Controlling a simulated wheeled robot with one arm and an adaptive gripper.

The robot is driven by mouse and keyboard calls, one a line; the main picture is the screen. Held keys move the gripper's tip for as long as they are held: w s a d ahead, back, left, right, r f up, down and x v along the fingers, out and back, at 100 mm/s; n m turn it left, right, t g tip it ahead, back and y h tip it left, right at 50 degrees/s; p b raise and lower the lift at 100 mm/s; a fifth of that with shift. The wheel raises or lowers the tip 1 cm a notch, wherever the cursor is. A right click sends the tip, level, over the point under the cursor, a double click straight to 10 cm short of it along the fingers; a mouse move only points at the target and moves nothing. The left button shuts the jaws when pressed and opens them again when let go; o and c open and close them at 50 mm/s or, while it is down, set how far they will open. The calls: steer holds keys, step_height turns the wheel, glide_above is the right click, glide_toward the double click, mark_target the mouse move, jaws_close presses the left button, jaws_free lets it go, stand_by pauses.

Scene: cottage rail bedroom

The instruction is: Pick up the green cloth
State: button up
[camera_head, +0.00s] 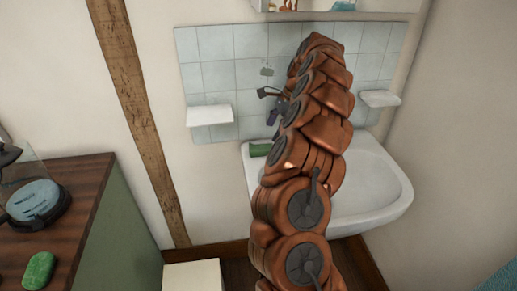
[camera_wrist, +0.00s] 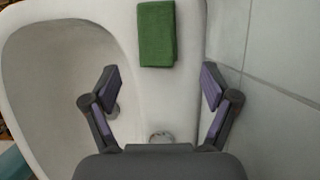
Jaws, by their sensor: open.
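The green cloth (camera_wrist: 157,33) lies folded in a small rectangle on the white rim of the sink (camera_wrist: 190,105), at the top of the wrist view. It also shows in the head view (camera_head: 260,150) on the left back corner of the sink (camera_head: 375,190). My gripper (camera_wrist: 160,85) is open and empty above the sink rim. Its two fingers are spread wide, and the cloth lies beyond their tips, between their lines. In the head view my arm hides the middle of the sink, and my gripper (camera_head: 272,105) is partly hidden behind it.
The tiled wall (camera_wrist: 275,60) runs close along the right finger's side. A tap or drain fitting (camera_wrist: 162,137) is near the palm. Small shelves (camera_head: 210,114) (camera_head: 380,98) stick out from the wall. A wooden counter (camera_head: 75,190) at left holds another green item (camera_head: 38,270).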

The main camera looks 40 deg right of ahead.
mark_target(267, 144)
steer(key=shift+a+f, duration=0.15)
steer(key=shift+f, duration=0.5)
steer(key=shift+p+x, duration=0.75)
steer(key=shift+x, duration=1.8)
steer(key=shift+a, duration=0.1)
steer(key=shift+c, duration=0.3)
steer(key=c, duration=1.1)
steer(key=shift+o, duration=0.2)
steer(key=shift+r, duration=0.15)
steer(key=shift+w+r+b, duration=0.1)
steer(key=shift+r+b, duration=0.3)
steer(key=shift+r, duration=0.8)
steer(key=shift+a+r, duration=0.1)
steer(key=shift+r, duration=0.45)
steer(key=shift+s+a+r+b, duration=0.25)
steer(key=shift+s+a+b, duration=0.3)
steer(key=shift+s+a, duration=1.35)
steer(key=shift+s+a+r+b, duration=0.2)
steer(key=shift+s+a+b, duration=0.35)
steer(key=shift+s+a, duration=1.3)
steer(key=shift+s+a+r+b, duration=0.25)
steer(key=shift+s+a+b, duration=0.3)
steer(key=shift+s+a, duration=1.35)
